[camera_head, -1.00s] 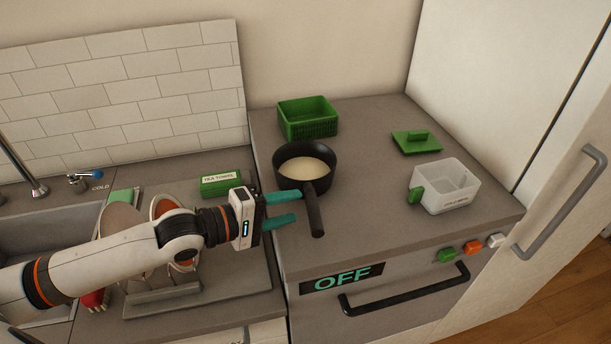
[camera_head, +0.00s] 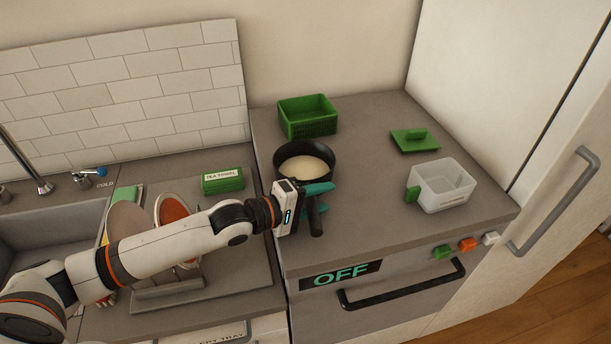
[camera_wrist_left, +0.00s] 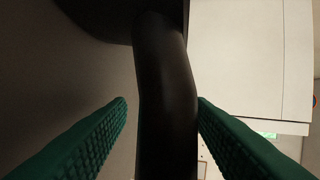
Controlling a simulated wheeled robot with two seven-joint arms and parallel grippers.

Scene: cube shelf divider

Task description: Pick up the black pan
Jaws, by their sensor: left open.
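The black pan (camera_head: 329,158) stands on the stove top with a pale cream-coloured content inside. Its handle (camera_head: 316,222) points toward the stove's front edge. My left gripper (camera_head: 319,199) is at the handle, with its teal fingers open. In the left wrist view the handle (camera_wrist_left: 165,95) runs between the two green ribbed fingers, with a visible gap on the left side and a narrower one on the right. Part of the handle is hidden behind the fingers in the head view. My right gripper is not in view.
A green basket (camera_head: 308,130) stands behind the pan. A clear container (camera_head: 446,188) and a green lid (camera_head: 414,143) are on the right. A green tea towel box (camera_head: 222,181) and a dish rack with plates are on the left.

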